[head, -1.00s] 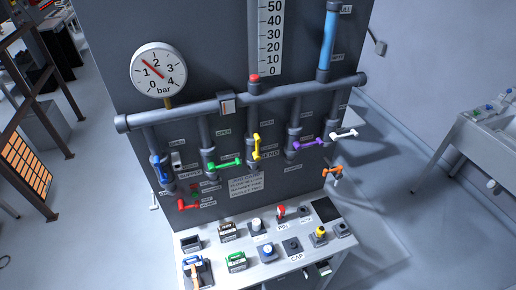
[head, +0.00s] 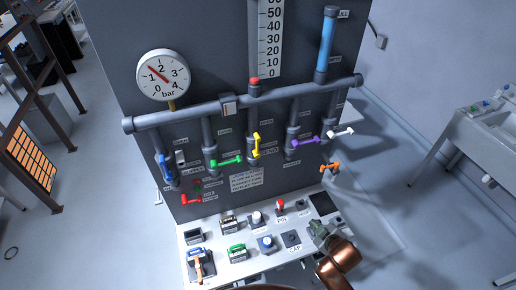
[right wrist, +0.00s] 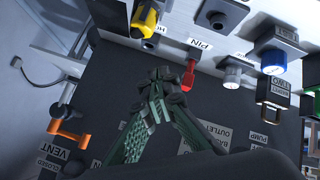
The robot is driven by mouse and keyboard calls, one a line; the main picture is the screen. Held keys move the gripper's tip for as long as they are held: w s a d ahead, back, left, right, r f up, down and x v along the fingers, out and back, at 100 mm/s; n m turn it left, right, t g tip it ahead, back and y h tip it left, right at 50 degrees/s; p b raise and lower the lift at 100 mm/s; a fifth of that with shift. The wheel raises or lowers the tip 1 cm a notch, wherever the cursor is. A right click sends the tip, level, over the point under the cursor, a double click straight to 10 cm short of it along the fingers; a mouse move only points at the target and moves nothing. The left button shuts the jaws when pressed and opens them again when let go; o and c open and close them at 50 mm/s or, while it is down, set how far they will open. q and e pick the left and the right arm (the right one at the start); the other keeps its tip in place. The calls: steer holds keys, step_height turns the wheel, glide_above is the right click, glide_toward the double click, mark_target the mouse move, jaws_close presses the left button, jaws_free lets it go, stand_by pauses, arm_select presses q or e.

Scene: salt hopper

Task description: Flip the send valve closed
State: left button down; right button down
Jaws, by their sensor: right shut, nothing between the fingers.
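Several coloured valve handles sit on the grey panel's pipework in the head view: blue (head: 165,166), green (head: 229,161), yellow (head: 256,146), purple (head: 305,141), white (head: 342,132), orange (head: 330,167) and red (head: 191,200). Their labels are too small there to tell which is the send valve. My right gripper (head: 322,232) is over the right part of the console, below the orange handle, touching no handle. In the right wrist view its fingers (right wrist: 168,82) are shut and empty; the orange handle (right wrist: 68,132) is apart at left, near a "VENT" label. My left gripper is out of view.
The white console (head: 213,262) below the panel carries a red pin (head: 280,205), a blue button (head: 267,243) and several other controls. A pressure gauge (head: 162,75) is at upper left. Open floor lies right of the panel.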

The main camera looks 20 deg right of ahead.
steer(key=w+a+r+n+t+y, duration=0.1)
steer(key=w+r+n+t, duration=0.15)
steer(key=r, duration=0.25)
steer(key=w+a+r+n+t+y, duration=0.1)
steer(key=w+a+r+n, duration=0.1)
steer(key=w+r, duration=0.3)
steer(key=n+t+y, duration=0.2)
steer(key=n+y, duration=0.7)
steer(key=n, duration=0.5)
glide_toward(256, 145)
steer(key=s+a, duration=0.1)
steer(key=a, duration=0.1)
steer(key=s+a, duration=0.2)
steer(key=shift+s+r, duration=0.15)
steer(key=shift+r, duration=0.05)
steer(key=shift+a, duration=0.1)
steer(key=w+a+p, duration=0.1)
steer(key=w+p, duration=0.2)
steer(key=w, duration=0.6)
steer(key=shift+w+a, duration=0.2)
steer(key=shift+w, duration=0.05)
